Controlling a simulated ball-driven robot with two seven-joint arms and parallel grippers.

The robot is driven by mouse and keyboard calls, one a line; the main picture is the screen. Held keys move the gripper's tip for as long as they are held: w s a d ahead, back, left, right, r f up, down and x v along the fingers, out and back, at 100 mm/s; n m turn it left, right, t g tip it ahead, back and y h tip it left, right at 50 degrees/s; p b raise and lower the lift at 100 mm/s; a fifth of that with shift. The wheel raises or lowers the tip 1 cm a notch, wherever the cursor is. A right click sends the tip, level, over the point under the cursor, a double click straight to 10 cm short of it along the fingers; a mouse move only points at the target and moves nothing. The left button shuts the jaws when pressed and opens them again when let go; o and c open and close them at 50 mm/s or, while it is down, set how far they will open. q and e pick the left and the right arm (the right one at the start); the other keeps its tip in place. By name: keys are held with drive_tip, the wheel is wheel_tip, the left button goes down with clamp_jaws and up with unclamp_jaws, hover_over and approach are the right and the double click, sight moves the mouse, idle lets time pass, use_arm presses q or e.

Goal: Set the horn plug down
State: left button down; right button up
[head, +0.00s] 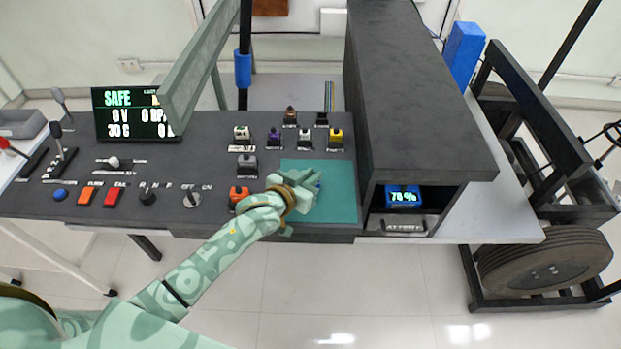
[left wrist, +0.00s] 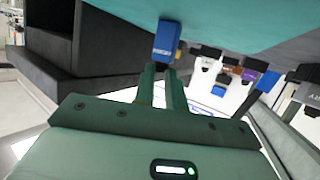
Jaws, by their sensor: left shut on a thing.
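My left gripper (head: 314,179) is over the teal mat (head: 335,205) on the dark console. It is shut on a small blue plug, which I take for the horn plug. In the left wrist view the blue plug (left wrist: 167,40) sticks out past the fingers (left wrist: 164,84), with a small label too fine to read. It appears against the teal mat; I cannot tell whether it touches. My right gripper is not in view.
Several coloured plugs stand behind and left of the mat, including a yellow one (head: 336,138), a purple one (head: 273,137) and an orange one (head: 239,193). The mat's right part is bare.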

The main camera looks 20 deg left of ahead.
use_arm(q)
drive_tip(key=c, duration=1.3)
unclamp_jaws()
drive_tip(key=shift+f, duration=0.1)
drive_tip(key=p+v, duration=0.3)
drive_tip(key=v, duration=0.9)
